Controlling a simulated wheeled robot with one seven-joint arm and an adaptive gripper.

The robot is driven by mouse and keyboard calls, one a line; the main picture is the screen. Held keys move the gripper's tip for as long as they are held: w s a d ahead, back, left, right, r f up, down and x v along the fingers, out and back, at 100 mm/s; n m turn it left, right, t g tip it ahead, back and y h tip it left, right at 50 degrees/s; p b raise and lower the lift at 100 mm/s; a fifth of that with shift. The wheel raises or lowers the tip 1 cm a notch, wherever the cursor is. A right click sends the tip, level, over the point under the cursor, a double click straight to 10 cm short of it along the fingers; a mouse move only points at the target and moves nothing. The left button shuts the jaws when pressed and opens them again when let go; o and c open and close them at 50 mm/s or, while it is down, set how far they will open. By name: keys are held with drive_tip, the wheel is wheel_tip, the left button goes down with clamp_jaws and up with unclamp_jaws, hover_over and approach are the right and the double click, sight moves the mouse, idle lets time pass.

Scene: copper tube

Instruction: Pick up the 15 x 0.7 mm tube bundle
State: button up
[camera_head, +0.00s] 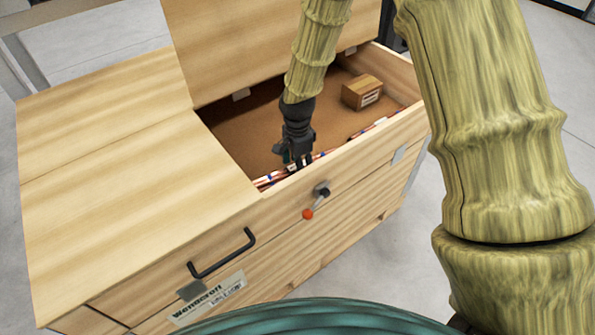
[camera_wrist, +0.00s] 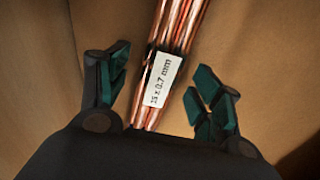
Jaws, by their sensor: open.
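The copper tube bundle (camera_wrist: 179,28) runs lengthwise through the wrist view, tilted slightly right at the top. A dark band crosses it, and a white label (camera_wrist: 163,82) on it reads 15 x 0.7 mm. My gripper (camera_wrist: 160,70) is open, with one green-padded finger on each side of the bundle and gaps between pads and tubes. The bundle's lower end is hidden behind the gripper body. In the head view my gripper (camera_head: 296,163) is down inside the open wooden chest, by its front wall. Copper-coloured tubing (camera_head: 267,181) shows beside it, partly hidden by that wall.
The wooden chest (camera_head: 110,190) has a raised lid panel (camera_head: 260,45) behind my arm. A small cardboard box (camera_head: 361,92) sits inside at the back right. More tubing (camera_head: 368,130) lies along the front wall to the right. The chest floor (camera_head: 235,125) is otherwise mostly bare.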

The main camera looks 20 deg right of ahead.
drive_tip(key=shift+f, duration=0.35)
drive_tip(key=c, duration=1.3)
clamp_jaws()
drive_tip(key=shift+r, duration=0.15)
